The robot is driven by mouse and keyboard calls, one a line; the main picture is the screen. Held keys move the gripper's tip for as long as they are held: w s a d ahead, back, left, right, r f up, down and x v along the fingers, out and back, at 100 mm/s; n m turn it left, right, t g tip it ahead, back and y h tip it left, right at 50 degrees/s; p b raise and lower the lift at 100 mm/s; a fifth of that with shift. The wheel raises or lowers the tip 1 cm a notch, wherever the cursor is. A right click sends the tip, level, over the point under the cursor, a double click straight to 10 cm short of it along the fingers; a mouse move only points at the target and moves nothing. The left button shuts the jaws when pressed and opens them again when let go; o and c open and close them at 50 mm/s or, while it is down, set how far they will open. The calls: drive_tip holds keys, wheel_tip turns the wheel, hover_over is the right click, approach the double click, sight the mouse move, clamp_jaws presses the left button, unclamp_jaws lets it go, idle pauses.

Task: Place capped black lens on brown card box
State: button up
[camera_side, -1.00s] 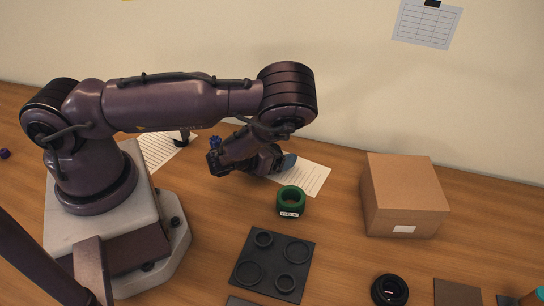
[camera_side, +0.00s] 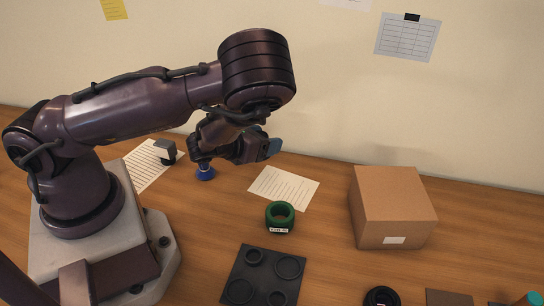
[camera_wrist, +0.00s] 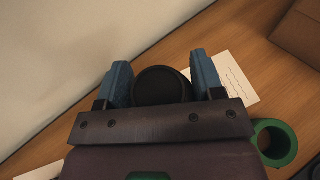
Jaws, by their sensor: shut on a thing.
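The capped black lens (camera_wrist: 162,86) shows in the wrist view between the two blue fingers of my gripper (camera_wrist: 162,80), which is shut on it. In the side view my gripper (camera_side: 272,149) is raised above the bench, behind and left of the printed sheet; the lens cannot be made out there. The brown card box (camera_side: 393,207) stands closed on the bench to the right of my gripper, with a white label on its front and a bare flat top. A corner of the box (camera_wrist: 302,32) shows at the upper right of the wrist view.
A green ring (camera_side: 280,216) and a black mat with raised rings (camera_side: 264,277) lie in front. A blue item (camera_side: 205,172) and a grey-and-black item (camera_side: 165,151) stand at the left. A printed sheet (camera_side: 284,189) lies flat. The wall is close behind.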

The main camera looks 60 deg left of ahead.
drive_tip(key=shift+r, duration=0.7)
drive_tip(key=w+d+r+m+g+h, duration=0.1)
drive_tip(key=d+r+m+h, duration=0.5)
drive_tip(key=d, duration=0.4)
drive_tip(key=w+d+r+m+g+h, duration=0.1)
drive_tip(key=w+d+r+m+h, duration=0.1)
drive_tip(key=d+r+m+h, duration=0.45)
drive_tip(key=g, duration=0.2)
hover_over(386, 189)
drive_tip(key=shift+n, duration=0.35)
wheel_tip(386, 189, down, 9)
drive_tip(key=shift+s, duration=0.1)
drive_tip(key=shift+f, duration=1.55)
